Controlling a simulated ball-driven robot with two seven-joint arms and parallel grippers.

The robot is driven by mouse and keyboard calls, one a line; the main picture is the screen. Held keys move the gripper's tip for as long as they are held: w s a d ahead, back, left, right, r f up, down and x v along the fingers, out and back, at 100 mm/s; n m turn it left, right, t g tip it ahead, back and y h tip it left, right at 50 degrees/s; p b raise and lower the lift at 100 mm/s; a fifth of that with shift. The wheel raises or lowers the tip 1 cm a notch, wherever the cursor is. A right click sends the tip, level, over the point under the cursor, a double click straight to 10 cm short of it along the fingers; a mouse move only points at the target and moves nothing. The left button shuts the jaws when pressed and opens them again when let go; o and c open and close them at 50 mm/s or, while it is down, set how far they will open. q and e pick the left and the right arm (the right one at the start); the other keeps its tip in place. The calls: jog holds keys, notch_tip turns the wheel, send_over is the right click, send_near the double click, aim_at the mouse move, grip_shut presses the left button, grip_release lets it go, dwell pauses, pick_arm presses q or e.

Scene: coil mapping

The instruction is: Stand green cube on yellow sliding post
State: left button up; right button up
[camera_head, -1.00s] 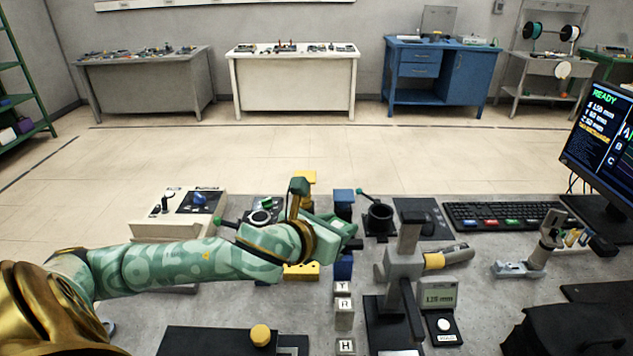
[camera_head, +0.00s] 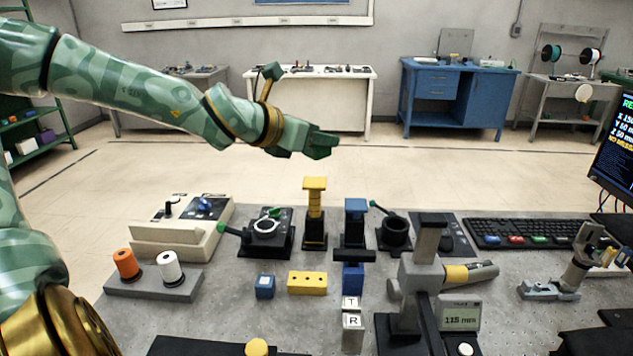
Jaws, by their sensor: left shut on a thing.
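My left gripper (camera_head: 322,144) is raised in the air at the end of its arm, well above the table and higher in the picture than the posts. It is shut on a dark green block at its tip, which looks like the green cube (camera_head: 320,142); the finger edges are hard to tell from it. The yellow sliding post (camera_head: 315,198) stands upright on a black base below the gripper, with a flat yellow top that is bare. The gripper and post are apart. My right gripper is not in view.
A blue post (camera_head: 355,215) stands just right of the yellow one. A yellow block (camera_head: 307,283), a blue cube (camera_head: 264,286) and a blue block (camera_head: 353,278) are in front. A grey stand with a display (camera_head: 461,317) rises at front right. A control box (camera_head: 180,228) is left.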

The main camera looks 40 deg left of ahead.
pick_arm(q)
jog(key=b, duration=0.3)
send_over(315, 182)
jog(key=s+d, duration=0.3)
notch_tip(315, 182, down, 5)
jog(key=w+a+f, duration=0.1)
jog(key=f+b, duration=0.1)
jog(key=w+a+f+b, duration=0.1)
jog(key=f, duration=0.1)
jog(key=shift+w+a, duration=0.35)
jog(key=f, duration=0.1)
jog(key=f+b, duration=0.2)
jog(key=f, duration=0.1)
jog(key=shift+w+a, duration=0.3)
jog(key=shift+s+r, duration=0.1)
jog(key=shift+r, duration=0.05)
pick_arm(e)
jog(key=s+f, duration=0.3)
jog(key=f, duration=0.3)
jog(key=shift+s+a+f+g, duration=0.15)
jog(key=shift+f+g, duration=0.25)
pick_arm(q)
jog(key=o, duration=1)
jog(key=shift+f, duration=0.2)
jog(key=shift+r, duration=0.15)
